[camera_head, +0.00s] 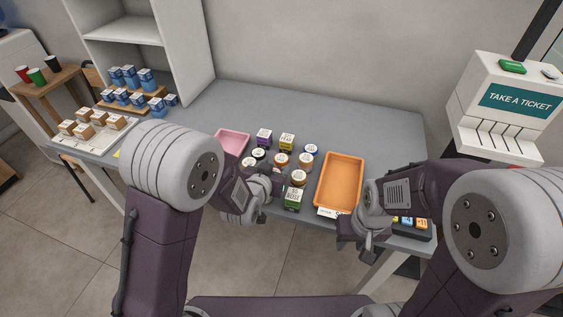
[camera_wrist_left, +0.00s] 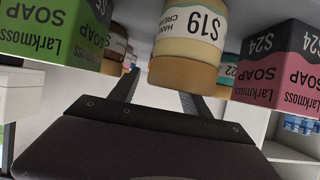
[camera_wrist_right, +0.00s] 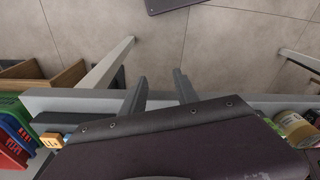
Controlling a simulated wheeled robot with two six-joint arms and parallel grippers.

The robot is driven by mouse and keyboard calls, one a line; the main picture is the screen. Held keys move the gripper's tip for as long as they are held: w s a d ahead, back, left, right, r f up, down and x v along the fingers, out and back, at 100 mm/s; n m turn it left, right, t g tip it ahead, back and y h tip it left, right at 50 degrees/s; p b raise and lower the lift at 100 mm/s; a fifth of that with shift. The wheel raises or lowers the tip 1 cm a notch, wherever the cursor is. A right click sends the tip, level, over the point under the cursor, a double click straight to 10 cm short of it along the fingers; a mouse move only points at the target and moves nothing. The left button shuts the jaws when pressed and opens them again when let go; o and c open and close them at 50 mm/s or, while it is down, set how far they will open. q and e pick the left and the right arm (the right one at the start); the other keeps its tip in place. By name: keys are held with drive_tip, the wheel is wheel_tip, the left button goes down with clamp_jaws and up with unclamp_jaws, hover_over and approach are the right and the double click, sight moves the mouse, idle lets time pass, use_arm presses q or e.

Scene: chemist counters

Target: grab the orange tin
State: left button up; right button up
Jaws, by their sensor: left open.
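Round tins stand among small boxes on the grey counter. Two have orange-looking sides in the head view: one at mid-row (camera_head: 281,159) and one to its right (camera_head: 305,160). I cannot tell which is the orange tin. My left gripper (camera_head: 262,188) is low at the near side of this group, open and empty.
A green soap box (camera_head: 292,199) and a yellow-topped tin (camera_head: 298,178) stand just right of my left gripper. A pink soap box (camera_wrist_left: 278,65) flanks the jar. An orange tray (camera_head: 341,182) lies right, a pink tray (camera_head: 233,142) left. The counter's back (camera_head: 330,115) is clear.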

sight(281, 159)
use_arm(q)
drive_tip(key=x, duration=0.5)
drive_tip(key=shift+w, duration=0.25)
drive_tip(key=shift+r, duration=0.1)
drive_tip(key=c, duration=1.2)
drive_tip(key=shift+o, duration=0.2)
wheel_tip(281, 159, up, 5)
drive_tip(key=shift+s+d+f+p, duration=0.1)
drive_tip(key=shift+d+p, duration=0.1)
drive_tip(key=shift+p, duration=0.3)
drive_tip(key=s+d+r+p, duration=0.3)
drive_tip(key=s+d+r, duration=0.2)
drive_tip(key=d, duration=0.5)
drive_tip(key=shift+s+r, duration=0.2)
drive_tip(key=shift+r, duration=0.4)
